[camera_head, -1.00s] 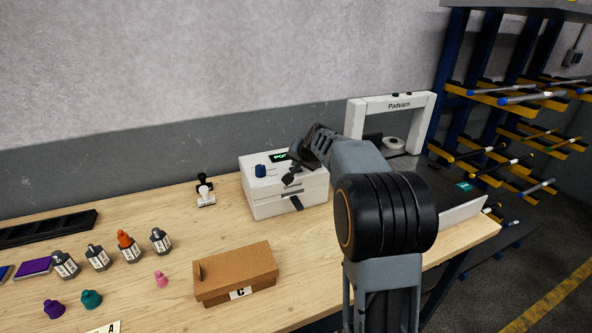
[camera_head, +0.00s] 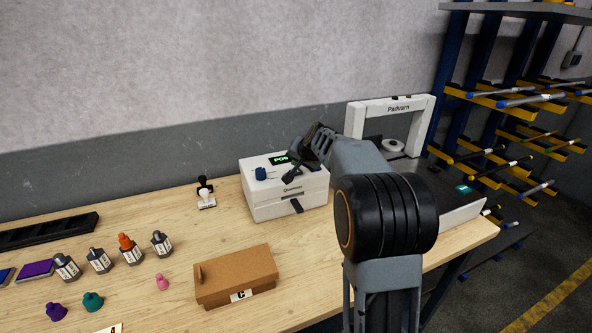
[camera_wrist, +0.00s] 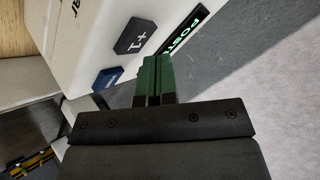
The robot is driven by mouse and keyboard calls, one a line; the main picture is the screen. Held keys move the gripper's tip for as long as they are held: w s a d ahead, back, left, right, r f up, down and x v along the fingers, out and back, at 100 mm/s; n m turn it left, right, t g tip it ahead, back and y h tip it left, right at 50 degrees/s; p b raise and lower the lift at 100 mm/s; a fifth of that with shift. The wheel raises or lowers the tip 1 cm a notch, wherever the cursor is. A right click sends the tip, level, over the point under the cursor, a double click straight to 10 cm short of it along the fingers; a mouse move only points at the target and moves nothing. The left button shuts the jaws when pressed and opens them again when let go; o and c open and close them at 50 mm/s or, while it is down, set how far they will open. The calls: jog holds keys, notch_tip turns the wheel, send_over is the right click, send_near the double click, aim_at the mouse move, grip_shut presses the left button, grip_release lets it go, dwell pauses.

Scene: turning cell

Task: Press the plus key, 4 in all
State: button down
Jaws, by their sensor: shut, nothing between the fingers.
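The white machine (camera_head: 265,205) stands on the bench against the wall, with a lit green display (camera_head: 279,159) on top. In the wrist view its dark plus key (camera_wrist: 134,36), marked "+1", sits between a blue key (camera_wrist: 107,78) and the display (camera_wrist: 184,34). The plus key is not discernible in the head view.
A stamp (camera_head: 205,192) stands left of the machine. A white arch marked "Padvarn" (camera_head: 391,107) stands to the right.

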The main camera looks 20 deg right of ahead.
aim_at(298, 171)
jog(key=shift+r, duration=0.2)
jog(key=shift+r+p, duration=1.9)
jog(key=shift+r, duration=0.5)
dwell(0.9)
jog(key=s+a+f+n+g, duration=0.1)
jog(key=s+a+n, duration=0.1)
jog(key=s+a, duration=0.45)
jog(key=s+a+n+g, duration=0.2)
jog(key=s+a, duration=0.1)
jog(key=s, duration=0.6)
jog(key=s+a+f+n+g, duration=0.1)
jog(key=s+f+n, duration=0.1)
jog(key=s, duration=0.6)
jog(key=s+a+f+n+g+h, duration=0.1)
jog(key=s+f, duration=0.4)
jog(key=s, duration=0.3)
jog(key=shift+s+n, duration=0.3)
jog(key=shift+n, duration=0.1)
